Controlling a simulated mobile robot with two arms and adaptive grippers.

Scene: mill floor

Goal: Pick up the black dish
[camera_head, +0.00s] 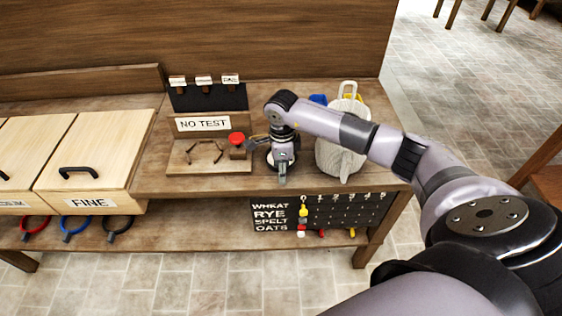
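My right arm comes in from the right, and my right gripper (268,161) points down over the bench top. Its two fingers look spread, one towards the red knob and one towards the bench's front edge. A small dark rounded thing with a pale inside, probably the black dish (271,158), shows between and partly behind the fingers. The gripper hides much of it, and I cannot tell whether the fingers touch it. My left gripper is not in view.
A "NO TEST" stand (203,125) with a red knob (237,139) is left of the gripper. A pale ribbed container (339,156) stands close on the right, partly behind my arm. A grain board (320,213) hangs below.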

